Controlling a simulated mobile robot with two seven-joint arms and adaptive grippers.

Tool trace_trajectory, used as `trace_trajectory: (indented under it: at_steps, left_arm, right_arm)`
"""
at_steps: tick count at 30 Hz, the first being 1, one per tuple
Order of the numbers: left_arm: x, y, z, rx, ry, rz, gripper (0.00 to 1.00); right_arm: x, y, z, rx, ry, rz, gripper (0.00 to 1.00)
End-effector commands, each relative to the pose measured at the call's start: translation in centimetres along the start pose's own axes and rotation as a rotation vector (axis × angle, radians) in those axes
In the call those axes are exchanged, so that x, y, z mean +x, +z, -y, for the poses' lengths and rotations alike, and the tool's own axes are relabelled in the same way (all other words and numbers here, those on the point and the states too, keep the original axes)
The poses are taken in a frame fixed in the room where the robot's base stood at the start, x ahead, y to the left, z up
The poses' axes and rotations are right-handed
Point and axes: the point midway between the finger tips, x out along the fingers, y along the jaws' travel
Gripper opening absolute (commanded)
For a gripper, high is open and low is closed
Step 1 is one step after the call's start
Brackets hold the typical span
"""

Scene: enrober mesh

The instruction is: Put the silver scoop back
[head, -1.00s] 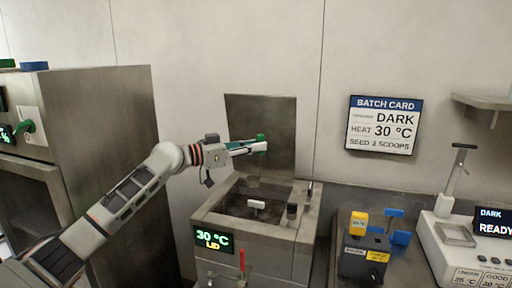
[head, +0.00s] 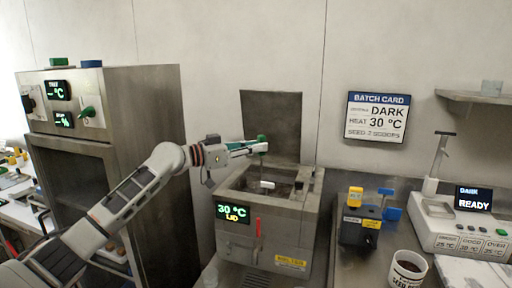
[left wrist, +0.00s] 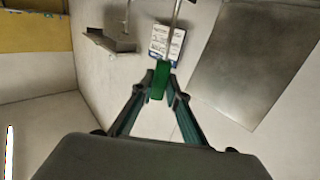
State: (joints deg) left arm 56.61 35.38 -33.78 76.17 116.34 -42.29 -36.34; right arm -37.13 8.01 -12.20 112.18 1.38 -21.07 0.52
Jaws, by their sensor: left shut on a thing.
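My left gripper (head: 258,147) is shut on a green handle (head: 262,138), in front of the raised lid and above the open tank. In the left wrist view the green handle (left wrist: 161,80) sits between the fingertips, with a thin silvery shaft (left wrist: 175,14) running out from it. This looks like the silver scoop, but I cannot make out its bowl. In the head view a thin shaft hangs below the handle toward the tank (head: 235,238). My right gripper is not in view.
The lid (head: 272,115) stands upright behind the tank. A dark box (head: 352,233) with yellow and blue pieces stands to its right. A white mug (head: 407,269) is at the front right, near a white READY device (head: 440,228). A steel cabinet (head: 150,120) stands left.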

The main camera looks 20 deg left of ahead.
Motion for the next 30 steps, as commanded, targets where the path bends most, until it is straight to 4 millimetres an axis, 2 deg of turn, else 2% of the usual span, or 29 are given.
trace_trajectory:
  at_steps: [12, 17, 23, 30]
  left_arm:
    - [-3.8, 3.9, -3.6, 0.001, -0.128, 0.003, 0.00]
    - [-5.1, 5.3, -5.0, 0.002, -0.173, 0.002, 0.00]
    - [-7.0, 7.8, -7.4, -0.011, -0.243, -0.001, 0.00]
    - [-10.6, 11.3, -10.5, -0.017, -0.371, -0.002, 0.00]
  right_arm:
    - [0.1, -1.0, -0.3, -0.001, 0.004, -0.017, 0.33]
    - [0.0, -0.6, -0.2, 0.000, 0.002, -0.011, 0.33]
    - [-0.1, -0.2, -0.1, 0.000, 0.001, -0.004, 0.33]
    - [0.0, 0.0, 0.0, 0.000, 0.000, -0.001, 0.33]
